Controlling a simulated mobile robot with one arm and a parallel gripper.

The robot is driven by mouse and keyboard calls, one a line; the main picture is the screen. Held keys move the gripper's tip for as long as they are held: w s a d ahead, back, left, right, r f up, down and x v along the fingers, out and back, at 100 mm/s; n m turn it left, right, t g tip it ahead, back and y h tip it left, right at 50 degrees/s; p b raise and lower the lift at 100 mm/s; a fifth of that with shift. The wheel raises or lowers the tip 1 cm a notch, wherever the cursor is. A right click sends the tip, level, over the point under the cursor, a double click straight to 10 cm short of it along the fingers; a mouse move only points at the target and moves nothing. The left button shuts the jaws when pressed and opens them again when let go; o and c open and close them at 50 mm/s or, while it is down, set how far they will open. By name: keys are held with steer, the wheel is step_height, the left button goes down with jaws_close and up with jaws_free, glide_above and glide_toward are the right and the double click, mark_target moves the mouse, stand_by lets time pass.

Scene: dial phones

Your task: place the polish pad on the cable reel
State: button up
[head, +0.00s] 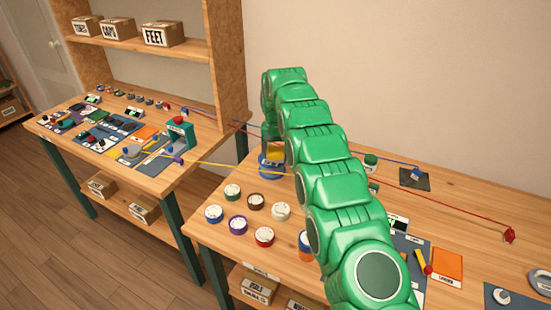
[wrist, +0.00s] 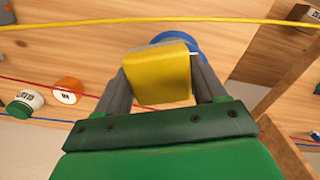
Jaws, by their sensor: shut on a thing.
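The polish pad is a yellow block (wrist: 160,75) held between the two grey fingers of my gripper (wrist: 165,68) in the wrist view. In the head view the pad (head: 276,153) shows small beneath my gripper (head: 273,140), partly hidden by my green arm. A blue round thing, which looks like the cable reel (head: 270,172), is right under the pad on the table. Its blue rim (wrist: 186,42) also shows just beyond the pad in the wrist view. I cannot tell whether the pad touches the reel.
Yellow and red cables stretch across the workspace; the yellow cable (wrist: 90,22) passes close to the reel. Several round labelled tins, including a red one (head: 264,237), stand in front of the reel. An orange card (head: 447,265) lies at right. A second table (head: 60,125) with a shelf stands left.

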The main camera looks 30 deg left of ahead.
mark_target(276, 149)
steer(key=shift+w+a+f, duration=0.2)
steer(key=shift+f, duration=0.1)
steer(key=shift+f, duration=1.55)
steer(key=o, duration=1)
steer(key=shift+f, duration=0.1)
steer(key=shift+o, duration=0.2)
step_height(276, 149, up, 8)
steer(key=shift+f, duration=0.2)
